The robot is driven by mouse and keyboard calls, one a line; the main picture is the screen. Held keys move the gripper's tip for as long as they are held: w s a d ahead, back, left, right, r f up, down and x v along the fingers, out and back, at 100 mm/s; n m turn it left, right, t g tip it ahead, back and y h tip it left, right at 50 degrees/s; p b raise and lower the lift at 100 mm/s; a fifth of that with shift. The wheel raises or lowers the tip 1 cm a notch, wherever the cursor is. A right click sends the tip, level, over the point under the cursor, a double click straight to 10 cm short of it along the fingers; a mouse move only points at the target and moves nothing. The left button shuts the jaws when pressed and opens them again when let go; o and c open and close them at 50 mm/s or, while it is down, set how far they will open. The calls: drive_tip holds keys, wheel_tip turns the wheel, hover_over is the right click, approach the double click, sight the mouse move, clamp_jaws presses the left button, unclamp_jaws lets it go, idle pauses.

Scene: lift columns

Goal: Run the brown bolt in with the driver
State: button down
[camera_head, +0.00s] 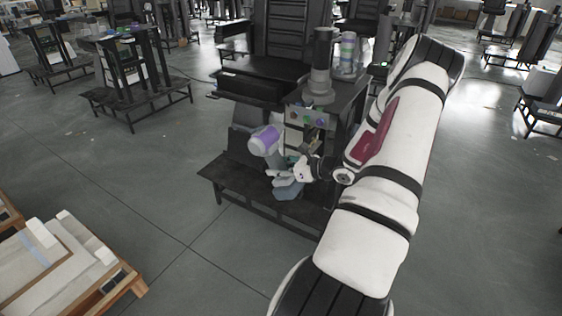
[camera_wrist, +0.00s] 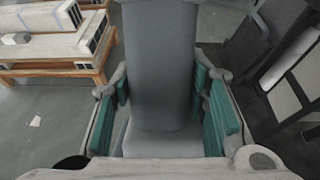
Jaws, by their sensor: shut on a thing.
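My gripper (camera_wrist: 162,88) is shut on a grey body that fills the space between its green-padded fingers in the wrist view. This appears to be the driver (camera_wrist: 160,50). In the head view the driver (camera_head: 265,140) shows a purple and white rounded end at the upper left and a grey-blue block below. My gripper (camera_head: 290,170) is at its right side, partly hidden by its own wrist. The driver is in front of a dark column stand, above its low shelf. I cannot make out the brown bolt in either view.
The stand has a panel (camera_head: 308,117) with coloured knobs and a dark low shelf (camera_head: 238,185). A dark cylinder (camera_head: 322,60) and a striped canister (camera_head: 348,50) stand on top. A wooden pallet (camera_head: 70,265) is at the lower left. Open floor lies between.

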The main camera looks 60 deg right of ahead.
drive_tip(key=d, duration=0.7)
drive_tip(key=shift+w+d, duration=0.2)
drive_tip(key=shift+w, duration=0.15)
drive_tip(key=shift+d+r+b, duration=0.2)
drive_tip(key=shift+d+b, duration=0.45)
drive_tip(key=shift+d, duration=0.8)
idle(4.5)
drive_tip(key=shift+a, duration=0.1)
drive_tip(key=shift+s+a+p, duration=0.1)
drive_tip(key=shift+a+p, duration=0.25)
drive_tip(key=shift+a, duration=2.15)
